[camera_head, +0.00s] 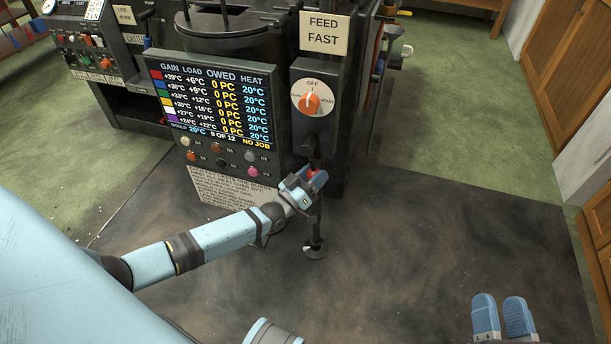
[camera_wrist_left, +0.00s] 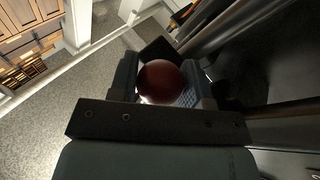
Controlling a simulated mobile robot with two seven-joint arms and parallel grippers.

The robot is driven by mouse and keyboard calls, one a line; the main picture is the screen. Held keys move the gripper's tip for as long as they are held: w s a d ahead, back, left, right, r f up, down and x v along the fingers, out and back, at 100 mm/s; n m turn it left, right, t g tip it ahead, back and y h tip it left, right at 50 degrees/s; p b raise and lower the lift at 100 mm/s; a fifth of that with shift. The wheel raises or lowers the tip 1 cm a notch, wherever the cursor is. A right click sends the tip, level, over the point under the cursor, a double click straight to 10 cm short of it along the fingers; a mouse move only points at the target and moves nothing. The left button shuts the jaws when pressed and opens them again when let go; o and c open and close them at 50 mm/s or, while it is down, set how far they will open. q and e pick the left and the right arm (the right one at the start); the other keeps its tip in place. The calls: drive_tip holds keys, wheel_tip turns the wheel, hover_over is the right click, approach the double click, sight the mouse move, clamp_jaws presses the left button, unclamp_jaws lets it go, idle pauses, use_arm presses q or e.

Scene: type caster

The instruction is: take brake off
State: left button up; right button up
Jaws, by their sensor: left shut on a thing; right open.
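A dark lever (camera_head: 316,220) stands upright at the front of the machine, with a round foot on the dark floor. Its red ball knob (camera_head: 318,177) is partly hidden by my left gripper (camera_head: 303,184). My left gripper is shut on the knob. In the left wrist view the dark red ball (camera_wrist_left: 161,82) sits between the two fingers. I cannot tell which position the lever is in. My right gripper (camera_head: 503,315) is at the bottom right, open and empty, its two blue fingers apart over the floor.
The machine's dark panel has a lit display (camera_head: 212,105) and coloured buttons below. An orange dial knob (camera_head: 309,103) sits under the "FEED FAST" sign (camera_head: 324,33). A second control console (camera_head: 85,50) is at the far left. Floor on the right is clear up to wooden cabinets (camera_head: 565,60).

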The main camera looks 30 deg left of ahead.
use_arm(q)
drive_tip(key=d+n, duration=0.1)
drive_tip(key=d+n+t+y, duration=0.1)
drive_tip(key=d+r+n+b, duration=0.1)
drive_tip(key=n, duration=0.1)
drive_tip(key=shift+w+t+y, duration=0.35)
drive_tip(key=shift+t+y, duration=0.05)
use_arm(e)
drive_tip(key=shift+s+a+r+t+y, duration=0.1)
drive_tip(key=shift+a+r+t+y, duration=0.1)
drive_tip(key=shift+r, duration=0.2)
drive_tip(key=shift+s+a+r+t+y, duration=0.1)
drive_tip(key=shift+r+t+y, duration=0.1)
drive_tip(key=shift+r, duration=0.2)
use_arm(q)
drive_tip(key=o, duration=1)
use_arm(e)
drive_tip(key=shift+d, duration=0.1)
use_arm(q)
drive_tip(key=shift+s, duration=0.1)
drive_tip(key=p+v, duration=0.2)
drive_tip(key=v, duration=1.1)
drive_tip(key=shift+s+f, duration=0.25)
drive_tip(key=shift+f, duration=0.05)
use_arm(e)
drive_tip(key=f, duration=0.1)
drive_tip(key=d+f+g+h, duration=0.1)
drive_tip(key=f, duration=0.1)
drive_tip(key=shift+w+f+g+h, duration=0.2)
drive_tip(key=shift+g+h, duration=0.1)
